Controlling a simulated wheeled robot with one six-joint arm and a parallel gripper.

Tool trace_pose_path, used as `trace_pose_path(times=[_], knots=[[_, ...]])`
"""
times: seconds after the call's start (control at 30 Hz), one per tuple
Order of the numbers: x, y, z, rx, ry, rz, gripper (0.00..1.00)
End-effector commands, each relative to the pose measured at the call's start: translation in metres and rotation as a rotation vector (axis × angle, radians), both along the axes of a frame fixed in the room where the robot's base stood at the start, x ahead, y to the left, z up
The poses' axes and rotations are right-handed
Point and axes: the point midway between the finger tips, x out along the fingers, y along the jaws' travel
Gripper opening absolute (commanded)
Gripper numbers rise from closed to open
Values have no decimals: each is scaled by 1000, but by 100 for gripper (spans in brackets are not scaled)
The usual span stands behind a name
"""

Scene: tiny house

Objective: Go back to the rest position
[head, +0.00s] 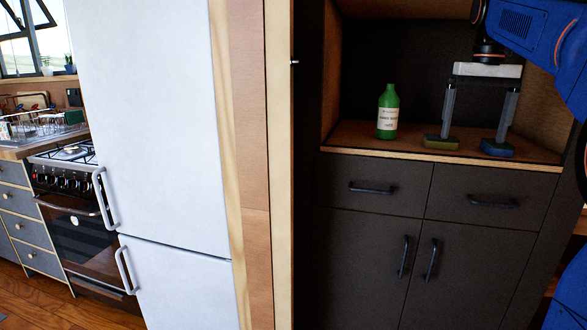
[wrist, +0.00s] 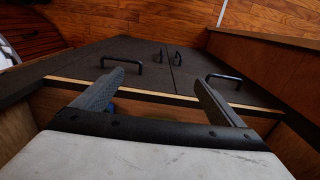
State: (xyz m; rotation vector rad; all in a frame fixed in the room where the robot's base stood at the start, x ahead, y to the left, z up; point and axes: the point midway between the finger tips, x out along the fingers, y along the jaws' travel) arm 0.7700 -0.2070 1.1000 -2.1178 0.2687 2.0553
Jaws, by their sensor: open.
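My gripper (head: 470,138) is open and points down into the cabinet niche at the right of the head view. Its two grey fingers are well apart, with nothing seen held between them. In the wrist view my gripper (wrist: 159,77) shows both fingers spread over the shelf's front edge. My blue arm reaches in from the upper right.
A green bottle (head: 388,112) stands upright on the wooden shelf (head: 352,139), left of my gripper. Niche walls enclose the sides. Dark drawers (head: 372,178) and doors with handles are below. A white fridge (head: 150,130) and a stove (head: 75,200) are further left.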

Motion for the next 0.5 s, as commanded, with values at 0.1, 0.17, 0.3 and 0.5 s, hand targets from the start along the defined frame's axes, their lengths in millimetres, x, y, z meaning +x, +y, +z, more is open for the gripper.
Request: trace_pose_path(times=[0.1, 0.17, 0.3, 0.5], knots=[[-12, 10, -7, -5, -16, 12, 92], [-18, 15, -12, -7, -25, 18, 92], [-39, 31, -29, -14, -54, 39, 92], [-81, 59, -69, -27, -114, 80, 92]])
